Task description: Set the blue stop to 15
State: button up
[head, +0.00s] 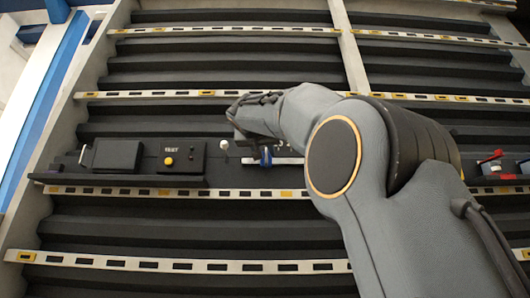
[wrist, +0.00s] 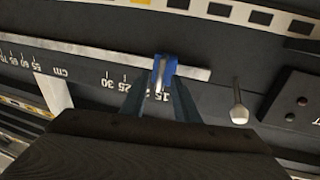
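The blue stop (wrist: 169,67) sits on a pale metal rail (wrist: 90,54) in the wrist view. A printed cm scale (wrist: 62,73) runs along the rail, and the 15 mark lies close to the stop, partly behind the fingers. My gripper (wrist: 161,82) has one finger on each side of the stop, and the tips appear to touch it. The exact reading at the stop is hard to make out. In the head view the blue stop (head: 266,157) shows just below my wrist, and the fingers are mostly hidden.
A pale knob on a short lever (wrist: 238,104) stands close to the right of the stop in the wrist view. A black box with a yellow button (head: 168,161) is on the same ledge at left. A red-handled lever (head: 492,157) is at the far right.

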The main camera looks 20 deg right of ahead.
jog(key=b+v, duration=0.3)
jog(key=v, duration=0.4)
jog(key=shift+s+a, duration=0.2)
jog(key=shift+s, duration=0.15)
jog(key=w+a+f+n+g+y, duration=0.1)
jog(key=w+f+n+g+y, duration=0.15)
jog(key=f, duration=1.45)
jog(key=w+a+f+n+g+y, duration=0.1)
jog(key=w+f+n+g+y, duration=0.2)
jog(key=f, duration=1.4)
jog(key=s+f+g, duration=0.2)
jog(key=s+f, duration=0.1)
jog(key=f, duration=0.8)
jog(key=s+f+g, duration=0.2)
jog(key=s+f, duration=0.1)
jog(key=f, duration=0.9)
jog(key=s+a+f+g+y, duration=0.2)
jog(key=s+f+g, duration=0.4)
jog(key=s+f, duration=2.1)
jog(key=shift+s+f+y, duration=0.25)
jog(key=shift+s+y, duration=0.45)
jog(key=shift+y, duration=0.05)
